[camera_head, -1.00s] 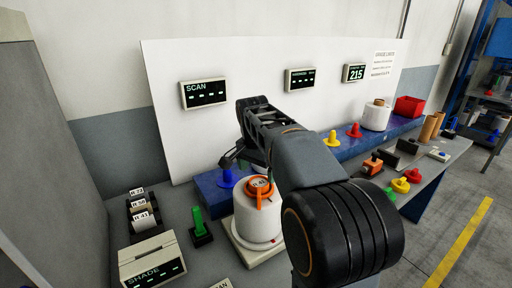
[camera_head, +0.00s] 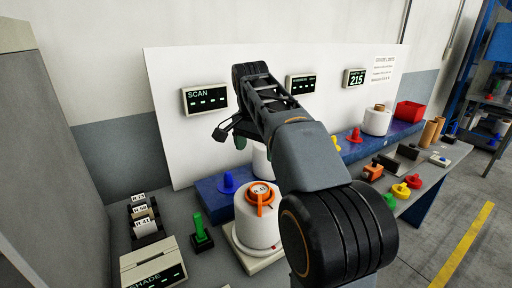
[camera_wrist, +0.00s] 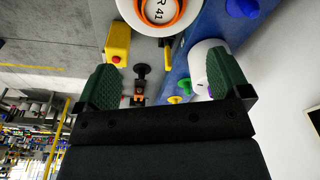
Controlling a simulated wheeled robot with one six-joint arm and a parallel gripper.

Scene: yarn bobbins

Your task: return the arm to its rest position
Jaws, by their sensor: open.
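My arm (camera_head: 312,165) rises across the middle of the head view, its upper links in front of the white panel. My gripper (camera_wrist: 162,78) shows in the wrist view with its two green fingers wide apart and nothing between them. In the head view the gripper is mostly hidden; a bit of dark green shows beside the arm. A white bobbin with an orange ring and label (camera_head: 257,222) stands upright on a pale base, left of my arm. Its top also shows in the wrist view (camera_wrist: 160,12), apart from the fingers.
A blue ledge (camera_head: 213,191) runs along the panel (camera_head: 165,100), carrying coloured cones and white bobbins. A green peg (camera_head: 200,231), label cards (camera_head: 145,222) and a shade box (camera_head: 152,268) are at the left. A red bin (camera_head: 410,113) stands at the far right.

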